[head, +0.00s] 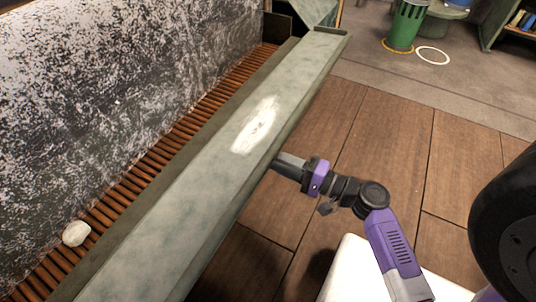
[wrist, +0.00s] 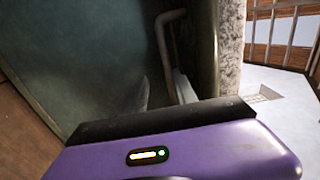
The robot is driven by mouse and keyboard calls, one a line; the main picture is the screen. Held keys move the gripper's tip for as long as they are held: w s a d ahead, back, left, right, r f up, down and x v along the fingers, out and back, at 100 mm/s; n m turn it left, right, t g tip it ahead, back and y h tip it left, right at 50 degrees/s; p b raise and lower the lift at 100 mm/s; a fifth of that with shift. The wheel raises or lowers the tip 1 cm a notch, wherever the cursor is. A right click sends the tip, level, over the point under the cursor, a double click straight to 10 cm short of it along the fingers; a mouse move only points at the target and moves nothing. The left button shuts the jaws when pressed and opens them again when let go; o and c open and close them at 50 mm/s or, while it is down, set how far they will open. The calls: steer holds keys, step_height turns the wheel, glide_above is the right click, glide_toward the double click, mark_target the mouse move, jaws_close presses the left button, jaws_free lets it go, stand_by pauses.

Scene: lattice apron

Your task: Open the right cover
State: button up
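A dark green panel (wrist: 90,50) with a bent metal handle (wrist: 165,45) fills the left and middle of the wrist view. It looks like the cover, and it appears closed, though its edges are not all in view. My gripper (wrist: 164,92) points at the panel, its two fingers apart, with the lower part of the handle between or just beyond them. I cannot tell whether they touch it. In the head view my gripper (head: 281,163) reaches the front edge of a long grey-green ledge (head: 190,185), and its fingertips are hidden below that edge. The panel and handle are hidden there.
A speckled wall (head: 120,100) rises behind the ledge, with a brown slatted strip (head: 190,120) and a pale stone (head: 76,233) between. The wooden floor (head: 390,140) is open at right. A green bin (head: 404,27) stands far back. A rough pale post (wrist: 232,50) borders the panel.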

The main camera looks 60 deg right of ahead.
steer(key=shift+s+p, duration=0.35)
steer(key=shift+s, duration=1.85)
steer(key=shift+w+d, duration=0.1)
steer(key=shift+d, duration=0.05)
